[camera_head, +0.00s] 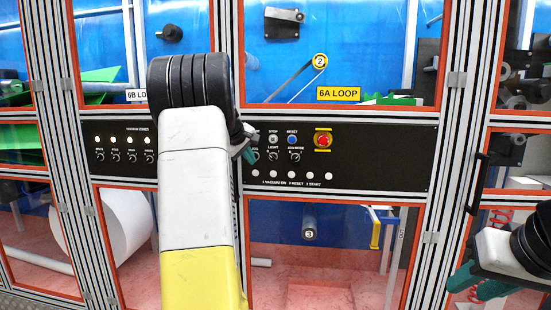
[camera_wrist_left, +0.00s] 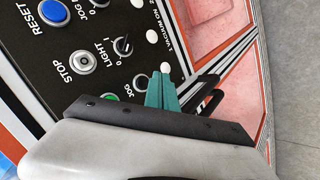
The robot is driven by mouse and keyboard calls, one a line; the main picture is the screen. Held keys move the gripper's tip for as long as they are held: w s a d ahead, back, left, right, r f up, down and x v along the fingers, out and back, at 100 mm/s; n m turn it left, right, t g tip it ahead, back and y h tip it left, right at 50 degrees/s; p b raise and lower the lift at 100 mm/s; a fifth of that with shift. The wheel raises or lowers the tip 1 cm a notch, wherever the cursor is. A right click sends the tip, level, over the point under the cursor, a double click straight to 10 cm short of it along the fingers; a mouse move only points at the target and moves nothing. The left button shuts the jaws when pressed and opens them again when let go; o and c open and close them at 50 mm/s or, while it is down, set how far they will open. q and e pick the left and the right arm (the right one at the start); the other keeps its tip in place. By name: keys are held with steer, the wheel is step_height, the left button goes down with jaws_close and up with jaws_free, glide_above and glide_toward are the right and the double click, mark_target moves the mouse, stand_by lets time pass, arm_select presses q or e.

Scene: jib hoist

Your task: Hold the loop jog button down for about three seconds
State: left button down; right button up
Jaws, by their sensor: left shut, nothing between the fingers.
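The black control panel (camera_head: 375,160) sits below the yellow 6A LOOP sign (camera_head: 338,94). In the left wrist view, the word JOG stands beside a dark round jog button (camera_wrist_left: 141,82), partly hidden by my fingers. It also shows small in the head view (camera_head: 255,156). My left gripper (camera_wrist_left: 162,78) is shut and empty, its teal fingertips at the panel beside this button. I cannot tell whether they touch it. In the head view my left gripper (camera_head: 247,152) is mostly behind my wrist. My right gripper (camera_head: 475,285) hangs at the lower right, away from the panel; its opening is unclear.
Close by are the grey STOP button (camera_wrist_left: 85,62), the LIGHT knob (camera_wrist_left: 122,46), the blue RESET button (camera_wrist_left: 55,12) and a partly hidden green button (camera_wrist_left: 108,97). A red emergency stop (camera_head: 323,140) is further right. A dark door handle (camera_head: 478,184) stands out on the right.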

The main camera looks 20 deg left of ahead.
arm_select(q)
steer(key=shift+s+d, duration=0.25)
steer(key=shift+s, duration=0.7)
steer(key=shift+s+d, duration=0.25)
steer(key=shift+s, duration=0.7)
steer(key=s+d+r+m+g+h, duration=0.1)
steer(key=s+d+m, duration=0.2)
steer(key=s+d, duration=0.5)
steer(key=s+d+r+m+h, duration=0.1)
steer(key=s+d+m+h, duration=0.15)
steer(key=s+d, duration=0.6)
steer(key=s+d+f+m+g, duration=0.1)
steer(key=s+d+f+m, duration=0.2)
steer(key=s, duration=0.5)
steer(key=s+d+f+m, duration=0.4)
steer(key=s+d, duration=0.4)
steer(key=s, duration=0.1)
steer(key=shift+f+m+g+y, duration=0.25)
steer(key=shift+m+g+y, duration=0.1)
steer(key=shift+g+y, duration=0.1)
